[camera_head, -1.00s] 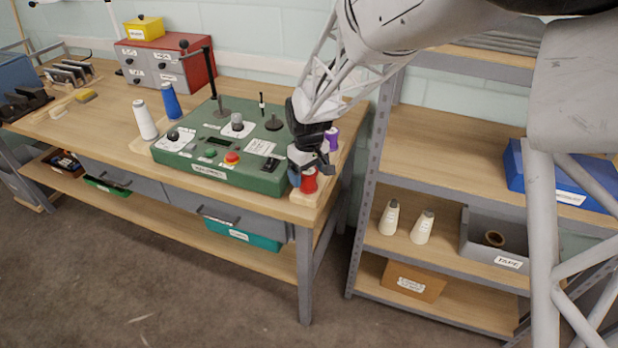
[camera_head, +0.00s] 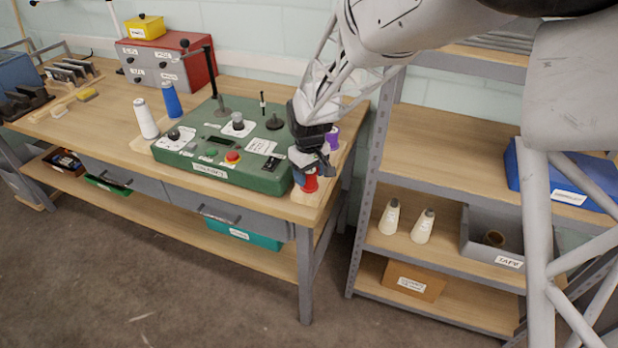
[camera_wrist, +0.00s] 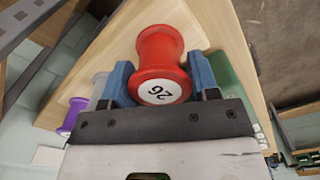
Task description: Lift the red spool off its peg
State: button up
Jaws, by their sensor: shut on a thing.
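The red spool (camera_head: 310,183) is at the right front corner of the workbench, beside the green control box. In the wrist view the red spool (camera_wrist: 160,62) shows a white end label reading 26. My gripper (camera_head: 308,170) is at the spool from above. In the wrist view its blue fingers (camera_wrist: 161,82) stand on both sides of the spool, shut on it. The peg is hidden by the spool and gripper. Whether the spool's base is clear of its wooden board (camera_head: 290,195) cannot be told.
A purple spool (camera_head: 332,138) stands just behind my gripper. The green control box (camera_head: 225,150) with knobs and a red button is close on the left. A metal shelf unit (camera_head: 372,190) with cream cones stands to the right.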

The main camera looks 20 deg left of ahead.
jog(key=shift+r, duration=0.15)
jog(key=shift+r, duration=3.35)
